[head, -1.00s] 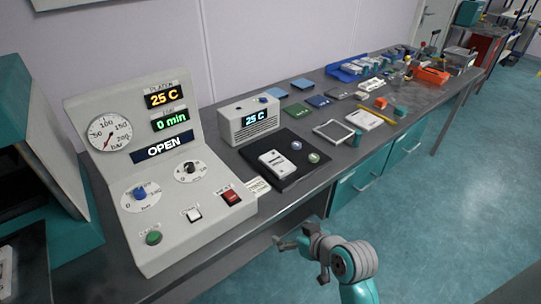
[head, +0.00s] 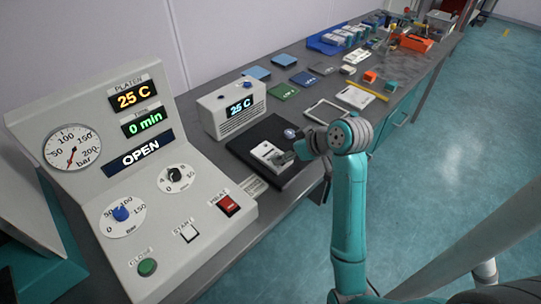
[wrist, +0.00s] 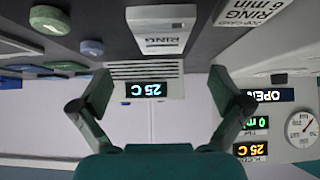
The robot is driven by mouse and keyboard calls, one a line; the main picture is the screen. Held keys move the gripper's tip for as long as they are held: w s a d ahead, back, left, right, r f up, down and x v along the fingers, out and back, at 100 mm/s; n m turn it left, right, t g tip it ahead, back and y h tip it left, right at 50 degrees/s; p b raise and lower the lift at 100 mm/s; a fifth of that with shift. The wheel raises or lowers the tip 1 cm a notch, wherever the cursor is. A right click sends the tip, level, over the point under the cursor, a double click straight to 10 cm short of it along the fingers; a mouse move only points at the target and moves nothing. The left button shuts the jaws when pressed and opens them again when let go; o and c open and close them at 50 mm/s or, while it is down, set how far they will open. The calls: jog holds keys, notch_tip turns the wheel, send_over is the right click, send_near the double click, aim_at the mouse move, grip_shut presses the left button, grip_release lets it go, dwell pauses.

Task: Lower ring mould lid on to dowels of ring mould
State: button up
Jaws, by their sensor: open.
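The ring mould (head: 268,154) is a pale grey block on a black mat on the bench. In the wrist view the ring mould (wrist: 160,22) shows upside down with a RING label, beyond the fingers. I cannot tell its lid apart from the body, and no dowels show clearly. My gripper (head: 292,155) is near the mould's right side in the head view; whether it is above or beside it is unclear. In the wrist view my gripper (wrist: 158,92) has its two fingers wide apart with nothing between them.
The press control panel (head: 120,150) reads OPEN and 25 C. A grey box with a 25 C display (head: 232,108) stands behind the black mat (head: 240,143). A pale frame (head: 328,112), coloured plates and small blocks lie farther along the bench. The aisle floor (head: 450,140) is clear.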

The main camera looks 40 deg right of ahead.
jog(key=shift+x, duration=3.55)
jog(key=shift+s+a+f, duration=0.15)
jog(key=c, duration=1.4)
jog(key=shift+r, duration=5)
